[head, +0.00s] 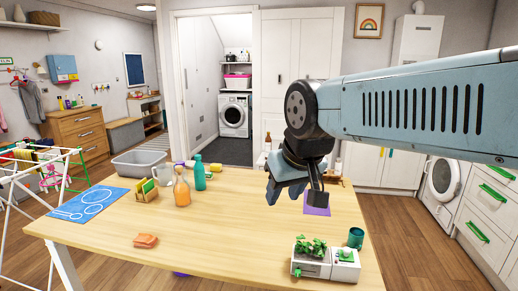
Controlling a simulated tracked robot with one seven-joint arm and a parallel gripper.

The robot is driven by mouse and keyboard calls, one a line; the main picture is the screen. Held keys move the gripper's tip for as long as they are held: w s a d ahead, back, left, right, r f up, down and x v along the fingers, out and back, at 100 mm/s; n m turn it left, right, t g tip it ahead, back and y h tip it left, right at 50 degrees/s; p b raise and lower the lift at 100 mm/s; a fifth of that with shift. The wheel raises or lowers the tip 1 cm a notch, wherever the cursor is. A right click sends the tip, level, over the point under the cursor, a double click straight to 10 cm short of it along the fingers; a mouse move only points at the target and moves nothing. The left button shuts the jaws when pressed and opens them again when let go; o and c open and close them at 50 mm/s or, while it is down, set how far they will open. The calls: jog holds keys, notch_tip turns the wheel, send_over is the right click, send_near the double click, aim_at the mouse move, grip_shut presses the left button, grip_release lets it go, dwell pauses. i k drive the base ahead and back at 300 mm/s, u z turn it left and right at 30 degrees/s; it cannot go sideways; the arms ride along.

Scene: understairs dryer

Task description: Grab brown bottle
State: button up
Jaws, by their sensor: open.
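My gripper (293,194) hangs over the back right part of the wooden table, fingers pointing down, open, with nothing seen between them. A small brown bottle (267,143) shows just behind and left of my gripper, its lower part hidden by other things. Another brownish item (338,167) stands to the right of my gripper, too small to make out well. An orange-amber bottle (181,190) stands upright on the table to the left, well apart from my gripper.
A teal bottle (200,173) stands beside the amber one. A sponge holder (146,190), orange cloth (145,240), blue mat (88,203), grey basin (138,161) and planter box (312,264) are also on the table (225,235). The table's middle front is clear.

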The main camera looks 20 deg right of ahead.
aim_at(268, 140)
jog(key=z, duration=0.15)
jog(key=i, duration=0.15)
jog(key=z, duration=2.7)
jog(key=i, duration=2.25)
jog(key=u, duration=1.8)
